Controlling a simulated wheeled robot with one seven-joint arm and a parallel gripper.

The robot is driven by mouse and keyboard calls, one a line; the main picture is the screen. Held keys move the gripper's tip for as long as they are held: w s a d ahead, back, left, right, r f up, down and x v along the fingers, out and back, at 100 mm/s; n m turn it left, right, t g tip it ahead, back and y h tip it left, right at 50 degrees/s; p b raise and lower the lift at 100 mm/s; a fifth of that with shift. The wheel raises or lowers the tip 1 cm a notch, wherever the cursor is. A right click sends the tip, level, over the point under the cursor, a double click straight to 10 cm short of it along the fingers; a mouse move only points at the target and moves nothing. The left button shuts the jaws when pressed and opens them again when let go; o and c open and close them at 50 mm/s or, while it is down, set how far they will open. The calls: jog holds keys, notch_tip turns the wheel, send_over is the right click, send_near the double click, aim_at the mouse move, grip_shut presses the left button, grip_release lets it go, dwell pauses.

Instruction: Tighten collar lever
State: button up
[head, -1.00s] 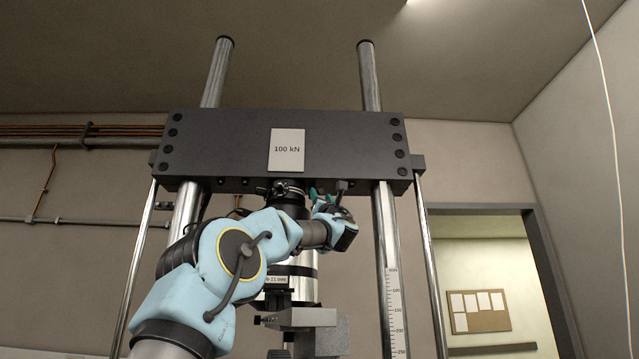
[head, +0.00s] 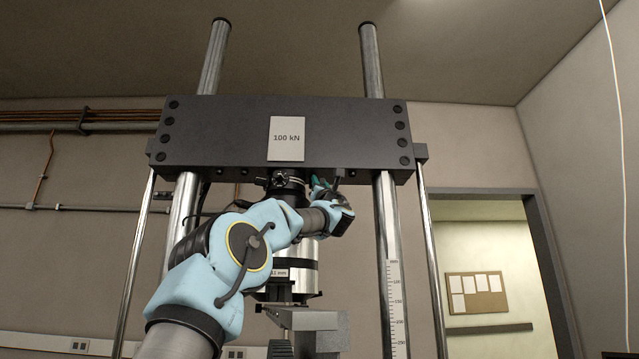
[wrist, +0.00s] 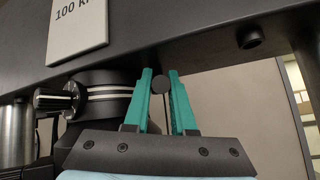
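The collar (wrist: 98,92) is a dark ring with light bands, hanging under the dark crossbeam. It also shows in the head view (head: 290,183), partly behind my arm. A black ribbed knob (wrist: 52,99) sticks out from its left side. A lever (wrist: 160,83), a thin rod with a round dark end, stands right of the collar in the wrist view. My gripper (wrist: 158,76) has teal fingers pointing up at the beam. They stand apart, one on each side of the lever's round end. Whether either finger touches it is unclear. In the head view my gripper (head: 322,184) is just under the beam.
The crossbeam (head: 220,140) with its "100 kN" plate (head: 286,139) is close above my fingers. A bolt (wrist: 250,38) juts down from it at right. A steel column (head: 388,240) with a scale stands right of my gripper. A grey fixture (head: 312,320) sits below.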

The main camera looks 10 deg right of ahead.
grip_shut()
dwell(1.0)
